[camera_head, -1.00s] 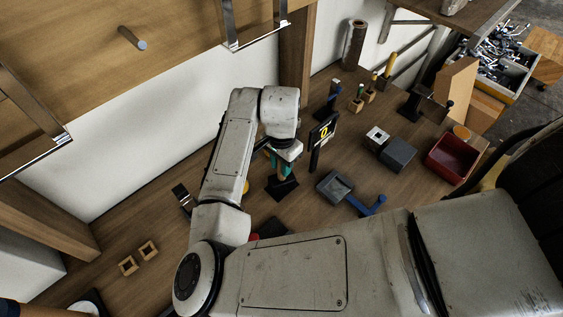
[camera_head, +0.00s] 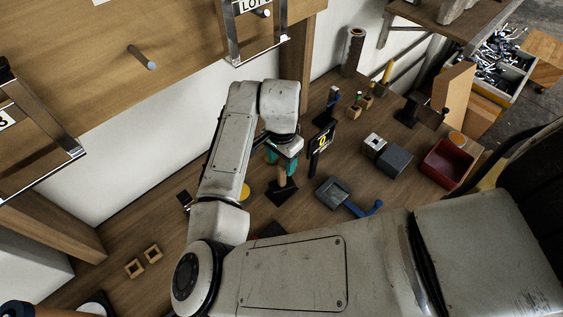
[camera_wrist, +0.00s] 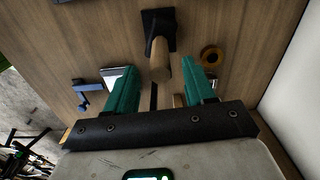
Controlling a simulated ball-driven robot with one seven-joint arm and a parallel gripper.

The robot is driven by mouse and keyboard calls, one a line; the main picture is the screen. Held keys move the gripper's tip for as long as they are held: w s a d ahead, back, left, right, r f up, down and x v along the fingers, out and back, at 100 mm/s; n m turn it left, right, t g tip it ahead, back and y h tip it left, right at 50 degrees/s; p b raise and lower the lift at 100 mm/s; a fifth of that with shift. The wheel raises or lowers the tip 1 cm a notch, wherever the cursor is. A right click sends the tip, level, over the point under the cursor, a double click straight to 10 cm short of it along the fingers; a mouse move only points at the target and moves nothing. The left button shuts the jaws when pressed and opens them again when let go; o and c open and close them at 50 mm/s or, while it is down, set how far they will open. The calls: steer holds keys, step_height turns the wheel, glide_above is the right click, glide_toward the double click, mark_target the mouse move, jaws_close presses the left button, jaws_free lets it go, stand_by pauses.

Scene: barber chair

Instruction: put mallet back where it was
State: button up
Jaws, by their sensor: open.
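The mallet has a black head and a plain wooden handle. It stands head down on the wooden workbench, its head (camera_head: 282,192) flat on the surface and its handle (camera_head: 283,174) pointing up. In the wrist view the handle (camera_wrist: 158,62) rises toward the camera from the black head (camera_wrist: 158,20). My gripper (camera_head: 282,160) is above the mallet, with its green fingers apart. In the wrist view the handle's upper end appears between the spread fingers of my gripper (camera_wrist: 160,72), with a gap on each side.
A black sign with a yellow mark (camera_head: 321,142) stands close right of my gripper. A grey tray (camera_head: 334,192), blue tool (camera_head: 370,208), dark grey block (camera_head: 395,160) and red bin (camera_head: 446,163) lie further right.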

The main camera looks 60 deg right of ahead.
step_height(320, 180, up, 7)
steer(key=shift+r, duration=0.15)
